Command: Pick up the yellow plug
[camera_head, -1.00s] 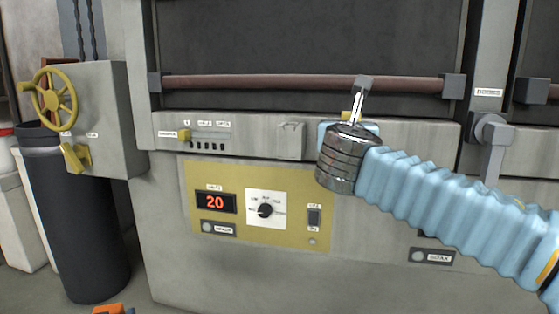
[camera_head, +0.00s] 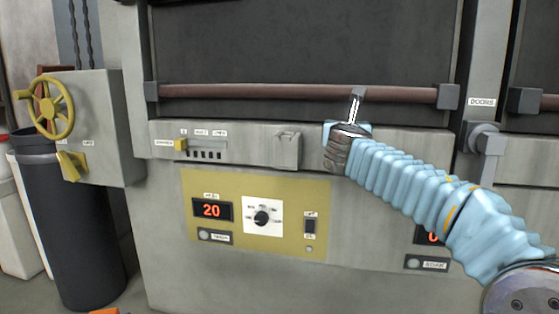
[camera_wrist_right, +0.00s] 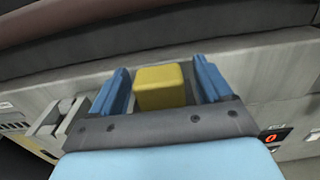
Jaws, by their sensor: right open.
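The yellow plug (camera_wrist_right: 160,86) is a block on the grey panel in the right wrist view. My right gripper (camera_wrist_right: 160,78) has its two blue fingers open on either side of the plug. A narrow gap shows between the plug and each finger, so they look apart from it. In the head view my right gripper (camera_head: 346,130) reaches the oven's front ledge below the brown bar. There the wrist hides the plug. My left gripper is not in view.
A brown horizontal bar (camera_head: 300,91) runs just above the gripper. A grey box-like fitting (camera_head: 287,150) juts from the ledge to its left. Below is a yellow control panel (camera_head: 290,190) with a dial and display. A yellow handwheel (camera_head: 52,102) is at the far left.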

